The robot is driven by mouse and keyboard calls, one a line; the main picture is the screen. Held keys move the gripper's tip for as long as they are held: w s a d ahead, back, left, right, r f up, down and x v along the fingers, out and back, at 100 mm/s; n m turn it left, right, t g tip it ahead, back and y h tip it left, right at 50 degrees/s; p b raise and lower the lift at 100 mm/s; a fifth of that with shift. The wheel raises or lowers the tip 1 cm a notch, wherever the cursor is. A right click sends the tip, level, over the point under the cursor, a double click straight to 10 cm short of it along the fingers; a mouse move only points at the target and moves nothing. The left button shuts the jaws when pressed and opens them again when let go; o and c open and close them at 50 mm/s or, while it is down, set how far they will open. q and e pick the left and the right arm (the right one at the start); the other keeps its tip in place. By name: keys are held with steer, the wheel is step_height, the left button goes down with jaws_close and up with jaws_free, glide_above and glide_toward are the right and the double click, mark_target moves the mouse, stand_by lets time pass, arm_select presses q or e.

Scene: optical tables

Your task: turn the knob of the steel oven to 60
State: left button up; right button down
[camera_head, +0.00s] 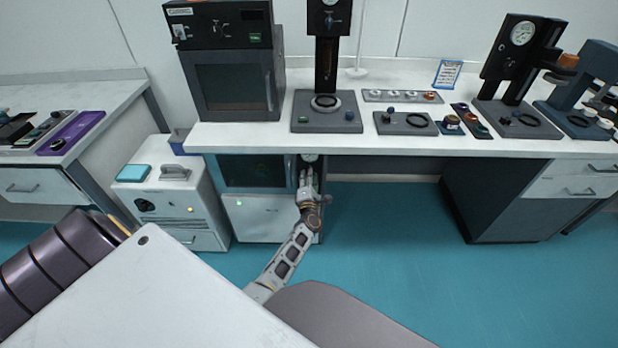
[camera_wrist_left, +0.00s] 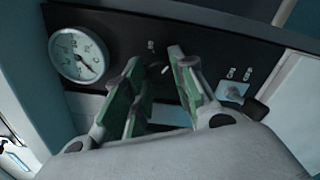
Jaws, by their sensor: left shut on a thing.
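The steel oven (camera_head: 265,218) stands under the white bench, with a dark window and a pale lower panel. Its narrow black control panel (camera_wrist_left: 118,30) fills the upper left wrist view, with a round white dial gauge (camera_wrist_left: 78,55) at its left; the gauge also shows small in the head view (camera_head: 310,157). My left gripper (camera_head: 307,172) is at this panel. In the left wrist view its green-padded fingers (camera_wrist_left: 158,82) are closed around the dark knob, with a pale mark (camera_wrist_left: 165,70) between them. The knob is mostly hidden and its reading cannot be told. My right gripper is not in view.
A switch with a dark lever (camera_wrist_left: 238,95) sits right of my fingers on the panel. The bench edge (camera_head: 400,150) overhangs my left gripper. A white cabinet unit (camera_head: 185,205) stands left of the oven. The blue floor (camera_head: 400,240) to the right is clear.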

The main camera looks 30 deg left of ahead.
arm_select(q)
steer(key=shift+d, duration=0.1)
stand_by(0.3)
steer(key=o, duration=1)
steer(key=shift+o, duration=0.2)
